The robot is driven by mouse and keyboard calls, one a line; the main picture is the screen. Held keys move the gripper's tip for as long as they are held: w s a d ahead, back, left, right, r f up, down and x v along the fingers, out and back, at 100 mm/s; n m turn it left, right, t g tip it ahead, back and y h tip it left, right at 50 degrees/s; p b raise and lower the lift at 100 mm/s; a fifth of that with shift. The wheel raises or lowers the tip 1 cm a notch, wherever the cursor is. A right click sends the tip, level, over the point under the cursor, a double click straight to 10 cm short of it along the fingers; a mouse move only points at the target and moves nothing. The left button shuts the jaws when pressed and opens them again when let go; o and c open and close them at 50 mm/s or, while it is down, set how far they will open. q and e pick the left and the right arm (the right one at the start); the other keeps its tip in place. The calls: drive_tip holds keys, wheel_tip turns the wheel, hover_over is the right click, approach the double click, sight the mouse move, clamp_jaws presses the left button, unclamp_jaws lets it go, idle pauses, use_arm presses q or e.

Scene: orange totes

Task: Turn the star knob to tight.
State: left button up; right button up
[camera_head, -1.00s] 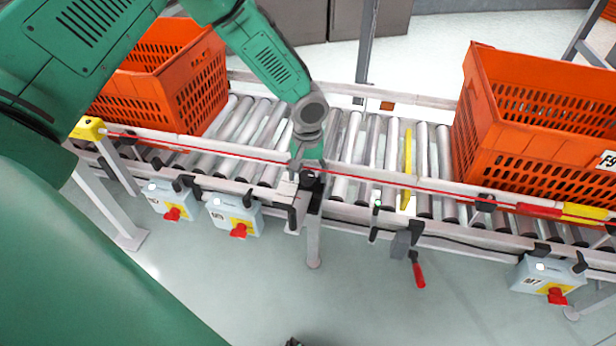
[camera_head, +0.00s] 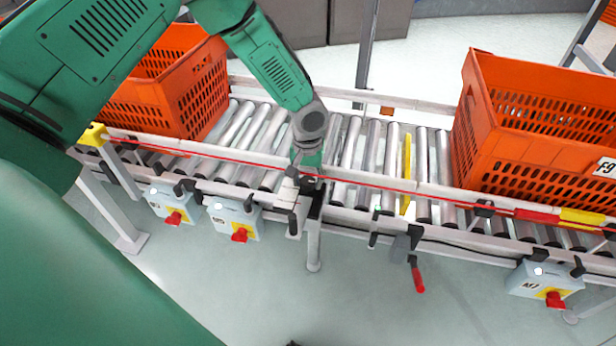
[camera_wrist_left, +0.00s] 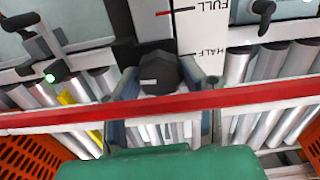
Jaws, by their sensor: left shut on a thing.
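The dark star knob (camera_wrist_left: 161,70) shows in the left wrist view, with a short pale mark on its face. It sits beside a white scale plate (camera_wrist_left: 212,30) marked FULL and HALF. My left gripper (camera_wrist_left: 165,84) has a finger on each side of the knob and is shut on it. In the head view my left gripper (camera_head: 306,174) points down at the conveyor's near rail, and it hides the knob there. I cannot read a tight mark in either view. My right gripper is not in view.
A red cord (camera_head: 400,190) runs along the near rail and crosses in front of the gripper in the wrist view. Orange totes stand on the rollers at left (camera_head: 190,95) and right (camera_head: 520,150). Switch boxes (camera_head: 232,216) and a red-handled lever (camera_head: 417,280) hang below the rail.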

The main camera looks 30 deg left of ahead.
use_arm(q)
drive_tip(key=shift+r+m+p, duration=0.15)
drive_tip(key=shift+m+p, duration=0.9)
drive_tip(key=shift+m, duration=0.15)
drive_tip(key=shift+s+m+p, duration=0.1)
drive_tip(key=shift+m+p, duration=0.4)
drive_tip(key=shift+m, duration=0.4)
drive_tip(key=m+p, duration=0.1)
drive_tip(key=m, duration=0.1)
drive_tip(key=shift+m, duration=0.3)
drive_tip(key=m+p, duration=0.1)
drive_tip(key=m, duration=0.2)
drive_tip(key=shift+m, duration=0.4)
drive_tip(key=m, duration=0.3)
drive_tip(key=m+p, duration=0.1)
drive_tip(key=m, duration=0.2)
drive_tip(key=shift+a+f, duration=0.1)
drive_tip(key=shift+f, duration=0.1)
drive_tip(key=m, duration=0.4)
drive_tip(key=shift+m, duration=0.9)
drive_tip(key=shift+r, duration=0.1)
